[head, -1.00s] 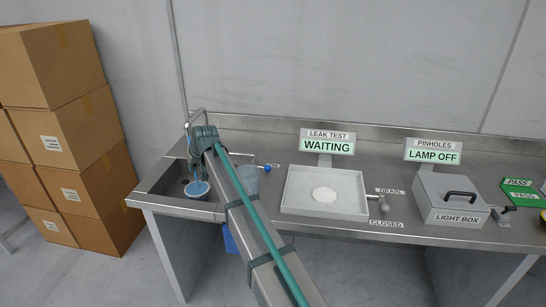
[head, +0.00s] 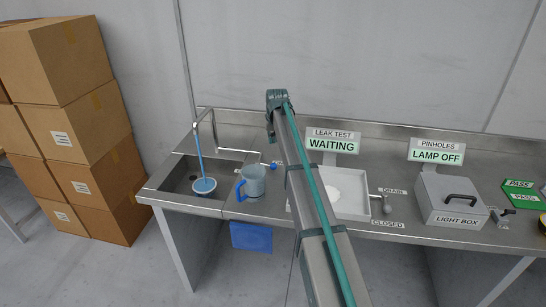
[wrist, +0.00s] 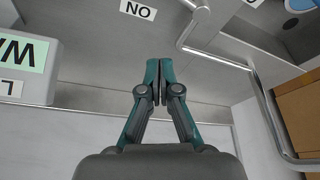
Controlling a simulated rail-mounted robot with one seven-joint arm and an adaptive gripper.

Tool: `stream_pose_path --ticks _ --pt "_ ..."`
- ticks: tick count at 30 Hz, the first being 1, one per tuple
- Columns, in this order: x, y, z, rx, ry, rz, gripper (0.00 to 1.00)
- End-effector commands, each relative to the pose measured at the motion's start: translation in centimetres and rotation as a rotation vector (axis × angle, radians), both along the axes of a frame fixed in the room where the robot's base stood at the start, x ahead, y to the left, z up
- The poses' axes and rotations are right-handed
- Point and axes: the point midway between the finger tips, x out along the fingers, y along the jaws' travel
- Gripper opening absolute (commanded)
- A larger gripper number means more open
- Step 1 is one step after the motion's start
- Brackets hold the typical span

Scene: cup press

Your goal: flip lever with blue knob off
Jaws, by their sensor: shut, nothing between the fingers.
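The blue knob (head: 273,167) of the lever shows in the head view, on the counter right of the sink, just left of my arm. A blue stream (head: 200,145) runs from the metal faucet (head: 213,124) into a round blue-and-white dish (head: 204,186) in the sink. My gripper (wrist: 159,70) is shut and empty in the wrist view, above the back of the counter. In the head view my arm end (head: 277,98) is up behind and above the knob, apart from it. The knob is not clear in the wrist view, where a label (wrist: 138,10) reads upside down.
A white tray (head: 352,208) is partly behind my arm. The leak test sign (head: 332,140) stands close right of my arm. The light box (head: 452,198) is farther right.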

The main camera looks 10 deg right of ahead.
Motion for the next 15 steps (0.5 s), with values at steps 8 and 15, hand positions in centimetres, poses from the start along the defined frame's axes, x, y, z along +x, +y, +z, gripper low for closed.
stream_pose_path --ticks 8,15 --pt "0.8 0.0 -2.0 0.001 0.002 0.000 0.00" --pt "2.4 0.1 -6.1 0.001 0.003 0.000 0.00"
